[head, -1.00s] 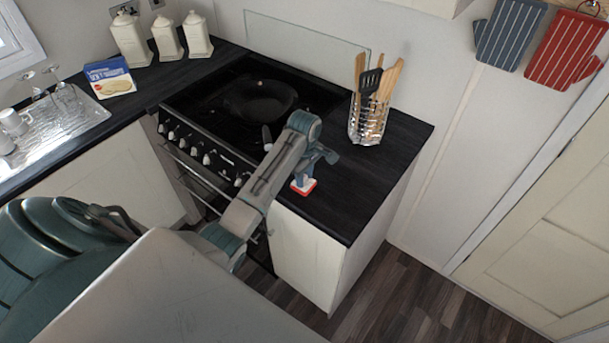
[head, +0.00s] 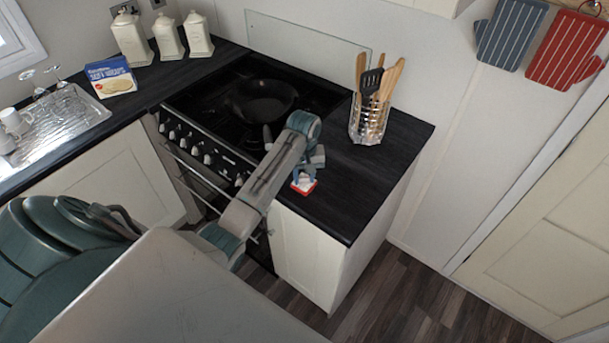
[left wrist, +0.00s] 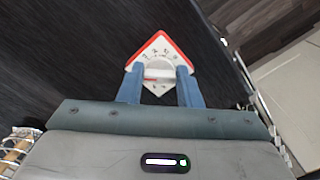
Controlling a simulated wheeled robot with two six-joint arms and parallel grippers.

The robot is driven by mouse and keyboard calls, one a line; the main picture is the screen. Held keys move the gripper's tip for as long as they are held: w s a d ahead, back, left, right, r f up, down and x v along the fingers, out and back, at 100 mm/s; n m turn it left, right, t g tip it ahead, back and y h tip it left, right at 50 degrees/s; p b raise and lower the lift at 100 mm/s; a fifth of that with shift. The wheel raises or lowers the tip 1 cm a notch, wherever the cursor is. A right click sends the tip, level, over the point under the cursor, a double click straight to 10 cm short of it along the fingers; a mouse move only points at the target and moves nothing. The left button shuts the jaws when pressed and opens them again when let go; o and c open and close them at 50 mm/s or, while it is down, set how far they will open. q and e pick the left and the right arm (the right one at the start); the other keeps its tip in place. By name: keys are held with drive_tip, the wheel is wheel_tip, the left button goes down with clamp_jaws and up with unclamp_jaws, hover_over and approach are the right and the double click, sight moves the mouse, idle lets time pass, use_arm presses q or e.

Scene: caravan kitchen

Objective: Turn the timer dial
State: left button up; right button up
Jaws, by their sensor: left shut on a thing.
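The timer (head: 304,184) is a small white block with a red edge. It stands on the dark counter right of the stove, near the counter's front edge. In the left wrist view the timer (left wrist: 158,55) shows its white face with marks and a round dial (left wrist: 158,70). My left gripper (head: 304,176) is above the timer, pointing down. In the left wrist view the blue fingers of the left gripper (left wrist: 159,76) are shut on the dial, one on each side. Part of the dial is hidden by the fingers. My right gripper is not in view.
A glass holder with wooden utensils (head: 368,122) stands behind the timer on the same counter. The black stove (head: 225,115) with a frying pan (head: 262,100) lies to the left. The counter's front edge (head: 318,229) is close to the timer.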

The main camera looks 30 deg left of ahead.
use_arm(q)
drive_tip(key=m, duration=0.4)
drive_tip(key=shift+a+m, duration=0.1)
drive_tip(key=shift+m, duration=2)
drive_tip(key=o, duration=1)
